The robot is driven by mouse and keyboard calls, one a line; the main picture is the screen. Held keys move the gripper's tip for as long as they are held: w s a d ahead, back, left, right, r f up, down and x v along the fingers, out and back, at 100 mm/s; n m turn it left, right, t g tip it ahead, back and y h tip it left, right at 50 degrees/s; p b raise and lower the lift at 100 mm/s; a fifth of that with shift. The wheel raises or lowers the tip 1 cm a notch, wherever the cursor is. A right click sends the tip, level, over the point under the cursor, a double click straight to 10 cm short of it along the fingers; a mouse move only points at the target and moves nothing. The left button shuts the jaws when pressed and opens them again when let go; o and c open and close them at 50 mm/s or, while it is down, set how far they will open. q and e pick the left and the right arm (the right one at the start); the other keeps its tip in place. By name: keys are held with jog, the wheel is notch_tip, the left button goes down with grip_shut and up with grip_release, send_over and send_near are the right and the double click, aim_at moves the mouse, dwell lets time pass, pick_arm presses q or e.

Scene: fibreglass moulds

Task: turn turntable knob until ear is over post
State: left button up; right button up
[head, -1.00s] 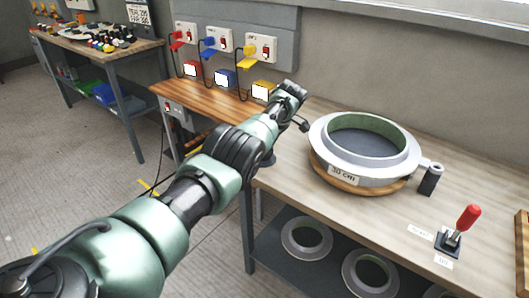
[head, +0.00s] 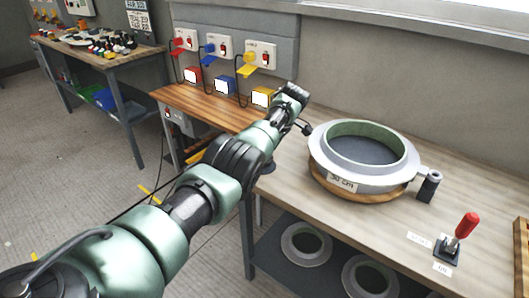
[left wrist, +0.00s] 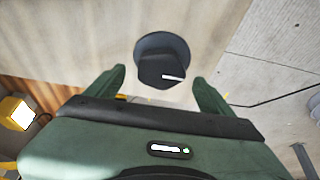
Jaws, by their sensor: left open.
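The dark round knob (left wrist: 160,60) with a white pointer line shows in the left wrist view. My left gripper (left wrist: 158,76) is open, with one green finger on each side of the knob and gaps between. In the head view my arm hides the fingers; a dark part of the knob (head: 266,168) shows below it at the bench's left end. The grey ring mould (head: 318,166) with green inner lining and a "30 cm" label sits on the round wooden turntable (head: 362,191). Its ear (head: 421,172) is at the right, by the dark post (head: 428,187). I cannot tell whether they line up exactly.
A red-handled lever (head: 464,228) stands on the bench at the right. Two ring moulds (head: 306,243) lie on the shelf below. Red, blue and yellow boxes (head: 262,97) with switches stand along the wall behind my arm.

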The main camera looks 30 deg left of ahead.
pick_arm(q)
jog(key=v, duration=0.6)
jog(key=shift+f, duration=0.1)
pick_arm(e)
jog(key=shift+r, duration=0.3)
